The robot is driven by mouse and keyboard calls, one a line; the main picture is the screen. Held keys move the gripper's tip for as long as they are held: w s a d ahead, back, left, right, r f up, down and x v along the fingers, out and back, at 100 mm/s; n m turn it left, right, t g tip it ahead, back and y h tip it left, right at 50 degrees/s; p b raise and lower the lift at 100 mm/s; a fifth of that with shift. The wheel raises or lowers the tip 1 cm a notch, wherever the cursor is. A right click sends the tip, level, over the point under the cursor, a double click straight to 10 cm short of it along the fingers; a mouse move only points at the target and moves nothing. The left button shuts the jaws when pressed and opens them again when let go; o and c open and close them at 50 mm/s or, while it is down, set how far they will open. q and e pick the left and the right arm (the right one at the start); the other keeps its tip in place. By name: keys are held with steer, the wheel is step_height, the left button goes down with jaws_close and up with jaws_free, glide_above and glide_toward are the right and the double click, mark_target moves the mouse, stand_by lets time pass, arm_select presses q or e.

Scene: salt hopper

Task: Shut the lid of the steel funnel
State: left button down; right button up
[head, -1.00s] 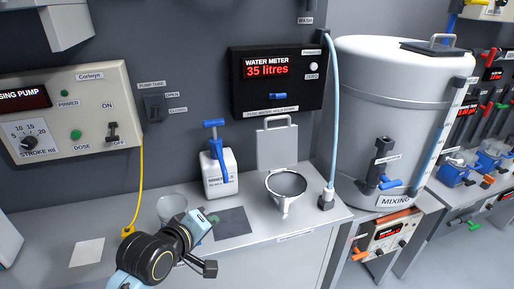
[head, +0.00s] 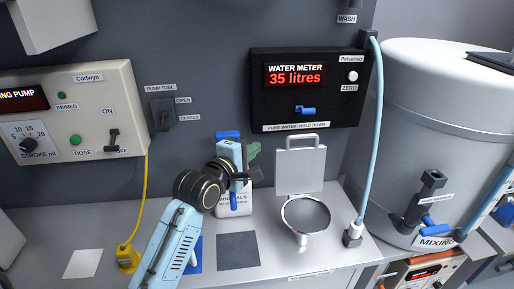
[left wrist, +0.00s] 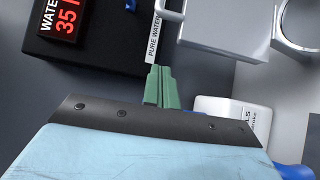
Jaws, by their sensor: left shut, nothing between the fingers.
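The steel funnel (head: 306,216) stands on the bench with its round mouth upward. Its lid (head: 300,172), a flat grey plate with a loop handle on top, stands upright behind the mouth, so the funnel is open. My left gripper (head: 254,163) is shut and empty, to the left of the lid and apart from it. In the left wrist view the green fingertips (left wrist: 160,87) are together. The lid (left wrist: 225,28) shows above them there, with part of the funnel rim (left wrist: 300,28) at the top right. My right gripper is not in view.
A white minerals jug (head: 235,210) stands behind my left gripper, partly hidden. The water meter (head: 310,88) hangs above the lid. A pale blue hose (head: 375,130) and the mixing tank (head: 430,130) are to the right. A dark mat (head: 238,251) lies left of the funnel.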

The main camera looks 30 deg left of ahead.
arm_select(q)
steer(key=w+d, duration=0.2)
steer(key=w+d+p, duration=0.1)
steer(key=w+d, duration=0.1)
steer(key=w, duration=0.1)
steer(key=shift+w+d+f, duration=0.1)
steer(key=shift+w+d, duration=0.05)
steer(key=shift+w, duration=0.1)
steer(key=shift+f, duration=0.1)
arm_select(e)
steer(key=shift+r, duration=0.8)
arm_select(q)
steer(key=shift+d, duration=0.1)
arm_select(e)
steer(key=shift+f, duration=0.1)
